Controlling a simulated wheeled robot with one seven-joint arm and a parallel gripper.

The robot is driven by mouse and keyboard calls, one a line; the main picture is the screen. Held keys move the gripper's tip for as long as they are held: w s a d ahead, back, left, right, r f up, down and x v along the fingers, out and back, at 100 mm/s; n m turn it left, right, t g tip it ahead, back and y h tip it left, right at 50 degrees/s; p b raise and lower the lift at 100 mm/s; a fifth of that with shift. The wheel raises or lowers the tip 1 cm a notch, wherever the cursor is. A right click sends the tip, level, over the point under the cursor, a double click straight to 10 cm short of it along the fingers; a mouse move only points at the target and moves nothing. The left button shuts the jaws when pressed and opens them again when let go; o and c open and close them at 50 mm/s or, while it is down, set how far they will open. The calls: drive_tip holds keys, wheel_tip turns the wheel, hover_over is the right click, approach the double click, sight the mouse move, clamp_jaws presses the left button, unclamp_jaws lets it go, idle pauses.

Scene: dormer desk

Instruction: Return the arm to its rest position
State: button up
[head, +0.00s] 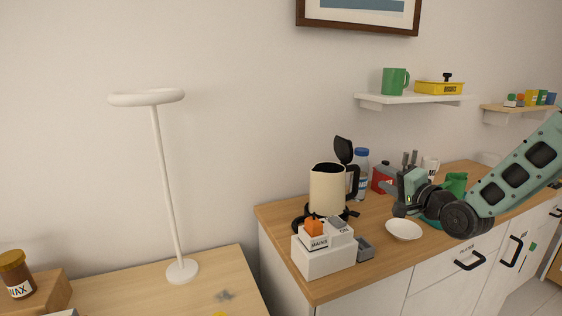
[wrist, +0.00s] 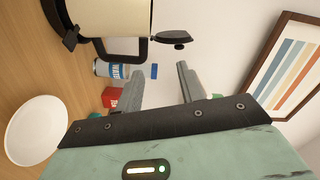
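My arm reaches in from the right in the head view, over the wooden-topped counter. My gripper (head: 391,179) is to the right of the cream kettle (head: 327,189), above the counter and near a white dish (head: 403,230). In the wrist view the two fingers of my gripper (wrist: 160,82) stand apart with nothing held between them. The kettle (wrist: 110,15) shows at the top of that view with its black lid up, apart from the fingers. Part of the counter behind my gripper is hidden.
A blue-capped bottle (head: 361,172), a red box (head: 383,178) and a green mug (head: 455,184) stand close to my gripper. A white organiser (head: 322,262) is at the counter's front left. A shelf (head: 415,99) hangs above. The lamp (head: 166,190) stands on the left desk.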

drive_tip(key=s+f+n+g+h, duration=0.4)
drive_tip(key=s+f+n+g, duration=0.35)
drive_tip(key=s, duration=0.25)
drive_tip(key=s+n+g+h, duration=0.25)
drive_tip(key=s+g, duration=0.45)
drive_tip(key=s, duration=1)
drive_tip(key=s+a+r+n+g, duration=0.1)
drive_tip(key=s+a+n, duration=0.3)
drive_tip(key=a, duration=0.5)
drive_tip(key=s+a+r+n+g+y, duration=0.1)
drive_tip(key=s+a+n, duration=0.3)
drive_tip(key=s+a, duration=0.5)
drive_tip(key=shift+r, duration=0.3)
drive_tip(key=shift+w+d, duration=0.1)
